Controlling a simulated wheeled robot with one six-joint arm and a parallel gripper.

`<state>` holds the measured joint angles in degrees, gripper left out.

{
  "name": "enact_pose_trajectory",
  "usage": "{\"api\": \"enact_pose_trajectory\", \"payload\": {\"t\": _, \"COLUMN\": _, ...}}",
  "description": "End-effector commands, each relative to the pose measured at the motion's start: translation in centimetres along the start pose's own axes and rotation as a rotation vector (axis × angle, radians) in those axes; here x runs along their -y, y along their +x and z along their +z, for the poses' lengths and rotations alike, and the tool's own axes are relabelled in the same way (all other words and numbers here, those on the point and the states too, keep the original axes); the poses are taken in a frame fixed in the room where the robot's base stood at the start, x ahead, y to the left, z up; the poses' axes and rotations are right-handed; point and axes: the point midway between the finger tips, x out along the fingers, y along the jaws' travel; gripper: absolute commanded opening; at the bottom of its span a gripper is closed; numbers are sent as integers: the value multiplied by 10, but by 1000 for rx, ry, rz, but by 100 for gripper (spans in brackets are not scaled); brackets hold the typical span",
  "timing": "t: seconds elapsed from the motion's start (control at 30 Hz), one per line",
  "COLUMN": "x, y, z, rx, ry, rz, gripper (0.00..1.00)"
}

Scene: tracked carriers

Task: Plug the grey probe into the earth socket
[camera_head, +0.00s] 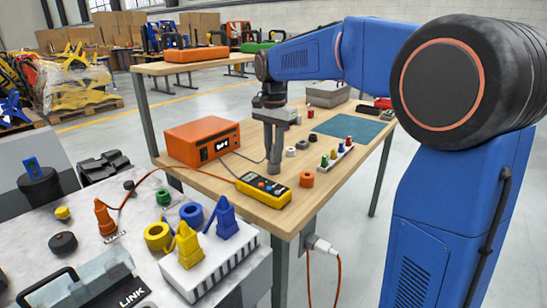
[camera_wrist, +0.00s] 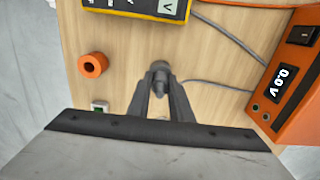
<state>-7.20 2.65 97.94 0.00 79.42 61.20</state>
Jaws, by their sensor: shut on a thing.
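In the wrist view the probe (camera_wrist: 160,66) shows between the fingertips, seen from above. Whether its lower end touches the bench is unclear. I cannot read which socket is earth. In the wrist view the green end (camera_wrist: 99,106) shows left of the fingers, the rest hidden.
The yellow meter (camera_head: 264,188) and an orange ring (camera_head: 306,179) lie close to the gripper. The orange power supply (camera_head: 202,141) stands left, with grey leads nearby. A teal mat (camera_head: 350,127) lies farther right. A grey-topped bench (camera_head: 130,240) with coloured plugs is at lower left.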

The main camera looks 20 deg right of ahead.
Motion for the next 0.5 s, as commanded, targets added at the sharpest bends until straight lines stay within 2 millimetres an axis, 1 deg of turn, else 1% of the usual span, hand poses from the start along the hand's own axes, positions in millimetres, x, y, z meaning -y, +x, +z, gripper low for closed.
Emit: {"api": "enact_pose_trajectory", "payload": {"t": 0.5, "x": 0, "y": -13, "z": 0, "rx": 0, "ry": 0, "rz": -1, "gripper": 0}}
